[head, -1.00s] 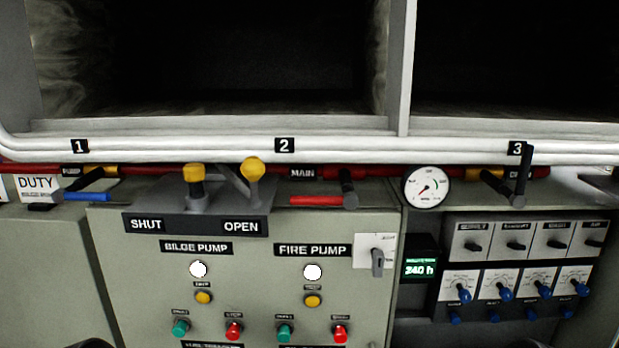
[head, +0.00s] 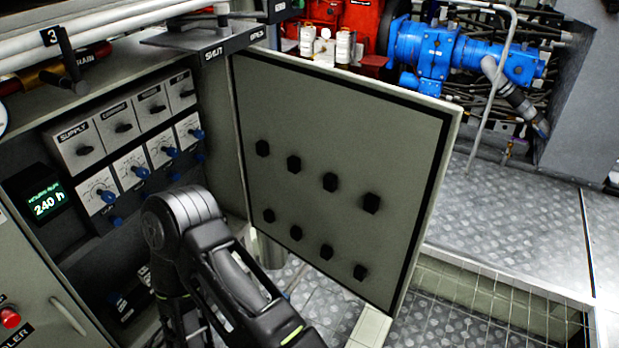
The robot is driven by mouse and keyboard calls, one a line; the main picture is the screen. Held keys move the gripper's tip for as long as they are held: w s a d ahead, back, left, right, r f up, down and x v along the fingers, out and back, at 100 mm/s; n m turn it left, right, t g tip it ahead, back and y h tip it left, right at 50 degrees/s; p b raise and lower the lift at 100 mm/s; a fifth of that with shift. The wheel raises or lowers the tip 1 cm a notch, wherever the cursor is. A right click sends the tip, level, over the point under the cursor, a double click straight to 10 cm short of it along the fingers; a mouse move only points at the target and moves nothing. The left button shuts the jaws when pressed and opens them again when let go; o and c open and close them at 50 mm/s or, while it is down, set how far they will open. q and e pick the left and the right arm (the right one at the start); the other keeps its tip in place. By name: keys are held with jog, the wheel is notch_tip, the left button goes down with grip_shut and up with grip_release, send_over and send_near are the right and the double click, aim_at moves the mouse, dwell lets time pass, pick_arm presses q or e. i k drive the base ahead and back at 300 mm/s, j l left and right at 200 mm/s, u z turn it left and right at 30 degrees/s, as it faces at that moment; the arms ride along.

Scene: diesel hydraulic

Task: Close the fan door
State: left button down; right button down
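The fan door (head: 325,190) is a grey-green panel with a black seal edge and several black knobs on its inner face. It stands wide open, swung out to the right of the cabinet (head: 222,120). One of my black arms is in view at the bottom centre, in front of the cabinet opening and left of the door. The arm seems apart from the door, though contact low down cannot be judged. Neither gripper shows. A plate marked SHUT (head: 214,52) sits above the door's hinge side.
Inside the cabinet are a switch panel (head: 120,125) with blue knobs and a green 240 h display (head: 48,203). Blue machinery (head: 425,50) stands behind the door. Metal tread floor (head: 510,205) and a tiled recess (head: 480,300) lie to the right.

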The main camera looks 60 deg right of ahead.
aim_at(343, 172)
jog(key=k+l, duration=1.1)
jog(key=l, duration=0.15)
jog(key=k+l, duration=0.1)
jog(key=l, duration=0.85)
jog(key=k+l, duration=0.15)
jog(key=l, duration=0.3)
jog(key=k+l, duration=0.1)
jog(key=l, duration=0.8)
jog(key=i, duration=0.45)
jog(key=k+z, duration=0.3)
jog(key=k, duration=0.15)
